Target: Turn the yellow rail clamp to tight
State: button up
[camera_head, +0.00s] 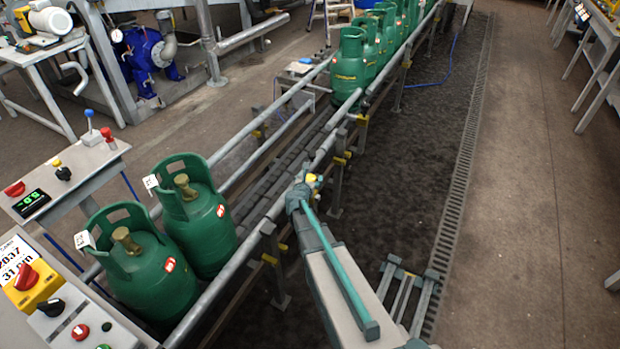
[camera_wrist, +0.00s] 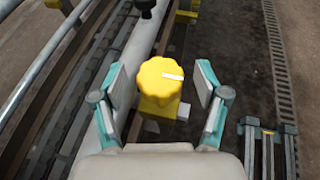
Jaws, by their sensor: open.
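The yellow rail clamp (camera_wrist: 160,84) shows in the wrist view as a lobed knob with a white mark pointing to the right. It sits on a yellow block beside the grey guide rail (camera_wrist: 142,55). My gripper (camera_wrist: 160,80) is open, with one finger on each side of the knob and a gap showing on both sides. In the head view my gripper (camera_head: 304,192) is at the conveyor's right rail, and only a little yellow of the clamp (camera_head: 312,180) shows past it; the rest is hidden.
Two green gas cylinders (camera_head: 200,222) stand on the near conveyor, left of my arm. Several more green cylinders (camera_head: 350,72) stand farther up the line. A control panel (camera_head: 75,320) is at the lower left. The floor right of the conveyor (camera_head: 420,150) is mostly clear.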

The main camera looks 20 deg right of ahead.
jog(key=shift+w+d+f, duration=0.2)
jog(key=shift+w+d, duration=0.1)
jog(key=shift+w, duration=0.1)
jog(key=shift+c, duration=0.3)
jog(key=c, duration=1.1)
